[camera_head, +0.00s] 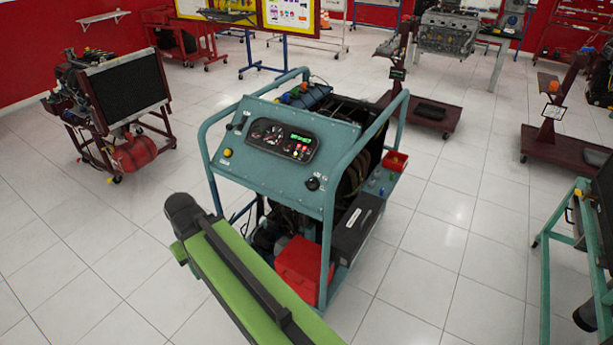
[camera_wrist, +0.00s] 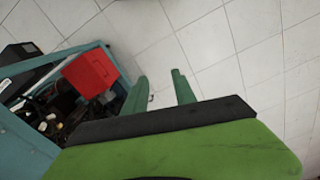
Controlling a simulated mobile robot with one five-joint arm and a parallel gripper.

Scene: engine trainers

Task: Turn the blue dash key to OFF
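The blue-teal engine trainer (camera_head: 270,172) stands in the middle of the head view, its sloped dash facing me. The dash has an instrument cluster (camera_head: 282,140) with a lit green display, a yellow button (camera_head: 228,152) at the left and a black round knob (camera_head: 313,183) at the lower right. I cannot make out which small part is the blue key or how it is turned. My gripper (camera_wrist: 160,90) shows in the wrist view as two green fingers standing apart, with only floor tiles between them. It is empty and away from the dash. The dash is not recognisable in the wrist view.
My green arm crosses the front of the trainer. A teal tube frame (camera_head: 328,240) rises around the dash. A red box (camera_head: 298,268) sits low in the trainer and shows in the wrist view (camera_wrist: 90,70). A radiator stand (camera_head: 125,90) is at left.

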